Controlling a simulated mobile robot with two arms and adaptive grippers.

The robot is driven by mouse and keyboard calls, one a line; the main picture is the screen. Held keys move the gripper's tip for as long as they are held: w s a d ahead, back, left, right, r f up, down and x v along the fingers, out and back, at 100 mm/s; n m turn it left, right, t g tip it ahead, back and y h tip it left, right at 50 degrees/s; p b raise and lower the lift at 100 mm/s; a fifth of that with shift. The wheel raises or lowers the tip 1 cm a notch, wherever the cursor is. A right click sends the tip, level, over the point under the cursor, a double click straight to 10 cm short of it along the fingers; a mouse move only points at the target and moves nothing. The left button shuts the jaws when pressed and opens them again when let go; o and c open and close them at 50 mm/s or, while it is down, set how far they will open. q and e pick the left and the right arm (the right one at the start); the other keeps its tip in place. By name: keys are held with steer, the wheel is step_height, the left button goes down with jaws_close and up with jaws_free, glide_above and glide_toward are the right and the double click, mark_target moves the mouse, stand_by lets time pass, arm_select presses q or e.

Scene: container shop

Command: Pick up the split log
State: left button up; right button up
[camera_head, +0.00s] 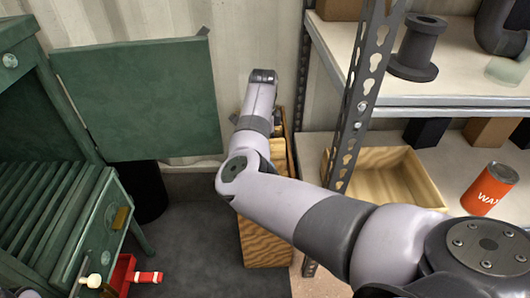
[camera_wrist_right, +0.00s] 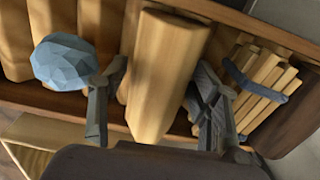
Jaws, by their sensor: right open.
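The split log (camera_wrist_right: 165,60) is a long, light-brown angular piece of wood in the right wrist view. It stretches from the top centre down between the fingers of my right gripper (camera_wrist_right: 158,85). The fingers are open, one on each side of the log, with a gap showing at the right; whether the left finger touches it I cannot tell. In the head view my right arm reaches to the middle and hides its gripper and the log. My left gripper is not in view.
A blue faceted lump (camera_wrist_right: 63,60) lies left of the fingers, and a banded stick bundle (camera_wrist_right: 262,85) lies right. In the head view, a wooden box (camera_head: 262,245) stands below my arm, beside metal shelving (camera_head: 352,115). A green cabinet door (camera_head: 140,100) is at left.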

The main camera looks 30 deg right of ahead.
steer(key=c, duration=1.1)
steer(key=shift+r, duration=0.15)
steer(key=shift+c, duration=0.2)
